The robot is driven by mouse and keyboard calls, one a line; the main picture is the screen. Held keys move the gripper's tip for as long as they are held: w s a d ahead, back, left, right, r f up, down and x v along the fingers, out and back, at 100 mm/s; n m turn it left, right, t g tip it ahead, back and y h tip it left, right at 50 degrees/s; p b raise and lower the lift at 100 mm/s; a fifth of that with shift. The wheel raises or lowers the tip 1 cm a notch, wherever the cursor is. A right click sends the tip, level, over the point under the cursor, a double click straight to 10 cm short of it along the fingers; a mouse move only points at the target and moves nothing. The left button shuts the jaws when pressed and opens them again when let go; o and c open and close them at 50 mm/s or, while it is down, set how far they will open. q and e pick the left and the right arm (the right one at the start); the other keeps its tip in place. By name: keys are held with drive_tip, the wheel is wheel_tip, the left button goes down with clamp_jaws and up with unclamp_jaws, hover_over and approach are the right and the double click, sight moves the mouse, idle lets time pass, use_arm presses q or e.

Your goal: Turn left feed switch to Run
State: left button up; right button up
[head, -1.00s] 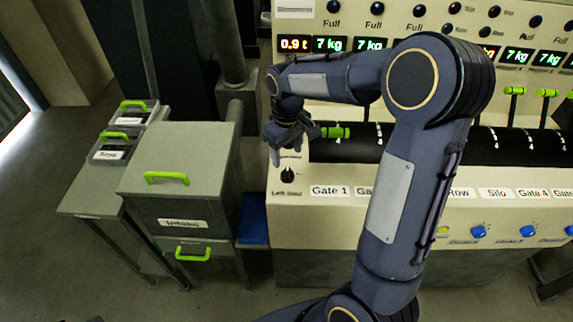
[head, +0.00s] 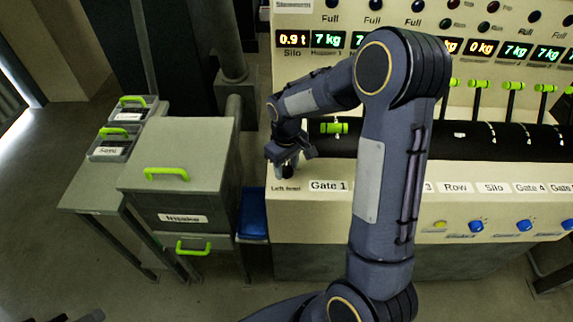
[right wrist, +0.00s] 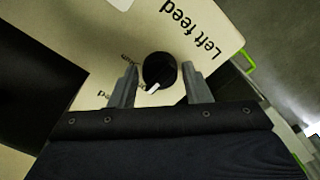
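The left feed switch is a round black knob (right wrist: 160,68) with a white pointer mark, on the cream panel under the "Left feed" label (right wrist: 190,30). In the right wrist view the pointer faces down and slightly left, toward the gripper body. Two small labels beside the knob are partly hidden and hard to read. My right gripper (right wrist: 161,88) is open, one finger on each side of the knob, with gaps showing. In the head view my right gripper (head: 286,165) is at the panel's left end and mostly covers the knob. A dark piece at the bottom left edge may be my left gripper (head: 85,316).
A black roller (head: 470,140) with green-handled levers (head: 512,86) runs along the machine above the gate labels. Blue buttons (head: 476,226) line the lower front. A grey cabinet (head: 180,140) with green handles stands left of the machine, leaving a narrow gap.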

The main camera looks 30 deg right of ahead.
drive_tip(key=c, duration=0.6)
drive_tip(key=shift+m, duration=0.3)
drive_tip(key=shift+m+b, duration=0.6)
drive_tip(key=shift+m, duration=0.4)
drive_tip(key=m, duration=0.2)
drive_tip(key=shift+m+b, duration=0.3)
drive_tip(key=shift+m, duration=0.1)
drive_tip(key=m, duration=0.2)
drive_tip(key=shift+m, duration=0.3)
drive_tip(key=shift+w+r+m, duration=0.1)
drive_tip(key=shift+m, duration=1.8)
